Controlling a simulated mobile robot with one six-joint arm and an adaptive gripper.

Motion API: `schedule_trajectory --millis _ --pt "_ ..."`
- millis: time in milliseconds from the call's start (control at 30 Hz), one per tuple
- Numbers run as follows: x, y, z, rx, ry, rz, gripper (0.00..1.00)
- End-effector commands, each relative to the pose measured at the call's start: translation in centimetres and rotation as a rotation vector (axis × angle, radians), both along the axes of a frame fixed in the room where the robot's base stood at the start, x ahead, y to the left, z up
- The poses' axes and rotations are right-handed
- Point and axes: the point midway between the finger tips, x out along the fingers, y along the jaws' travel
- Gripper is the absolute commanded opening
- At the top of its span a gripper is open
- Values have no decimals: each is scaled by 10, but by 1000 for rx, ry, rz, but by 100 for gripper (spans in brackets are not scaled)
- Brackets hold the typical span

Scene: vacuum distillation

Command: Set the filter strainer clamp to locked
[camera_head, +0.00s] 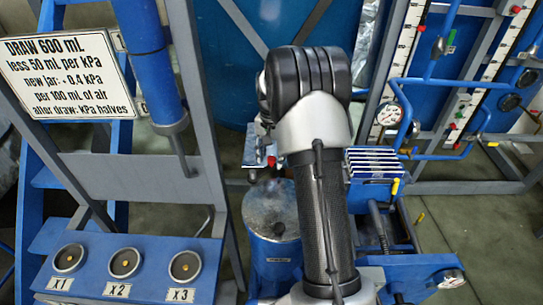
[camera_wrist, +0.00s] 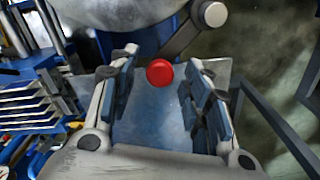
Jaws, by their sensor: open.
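In the wrist view my gripper (camera_wrist: 158,74) is open, its two fingers with blue-grey pads standing apart. A red ball knob (camera_wrist: 159,72) appears between the fingertips. The fingers do not close on it, and I cannot tell how deep it lies between them. In the head view a small red knob (camera_head: 271,161) shows left of my arm; my arm hides much of that spot.
A blue drum with a grey lid (camera_head: 272,212) stands below the red knob. A stack of blue and white plates (camera_head: 376,164) is right of my arm. A sign (camera_head: 66,75), a frame and three round sockets (camera_head: 124,262) fill the left. Gauges (camera_head: 389,114) and blue pipes are at right.

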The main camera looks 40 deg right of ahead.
Motion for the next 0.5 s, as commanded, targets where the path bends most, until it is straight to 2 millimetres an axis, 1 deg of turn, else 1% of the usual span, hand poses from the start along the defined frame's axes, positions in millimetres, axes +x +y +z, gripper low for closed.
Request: schedule_trajectory --millis 100,500 --pt "0 0 0 0 0 0 44" --pt "0 0 0 0 0 0 18"
